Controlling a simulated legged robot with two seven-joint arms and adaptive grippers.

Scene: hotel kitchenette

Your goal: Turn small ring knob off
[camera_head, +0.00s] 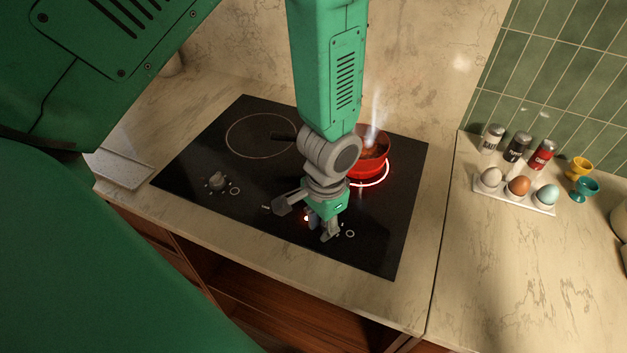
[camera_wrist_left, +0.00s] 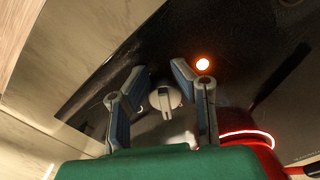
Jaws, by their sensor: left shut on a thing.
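The small ring knob (camera_wrist_left: 165,102) is a pale round knob with a raised grip, on the black cooktop's front right part. The fingers of my left gripper (camera_wrist_left: 158,88) are around it, one on each side, in the left wrist view. In the head view my left gripper (camera_head: 306,224) reaches down at this spot and hides most of the knob. An orange indicator light (camera_wrist_left: 203,64) glows beside the knob. The burner ring (camera_head: 382,178) glows red under a red pan (camera_head: 369,167), which steams. My right gripper is not in view.
A second knob (camera_head: 217,181) stands on the left of the cooktop (camera_head: 190,155), near an unlit burner ring (camera_head: 262,136). An egg tray (camera_head: 512,198), several shakers and two egg cups (camera_head: 583,188) stand on the right counter. The front right counter is clear.

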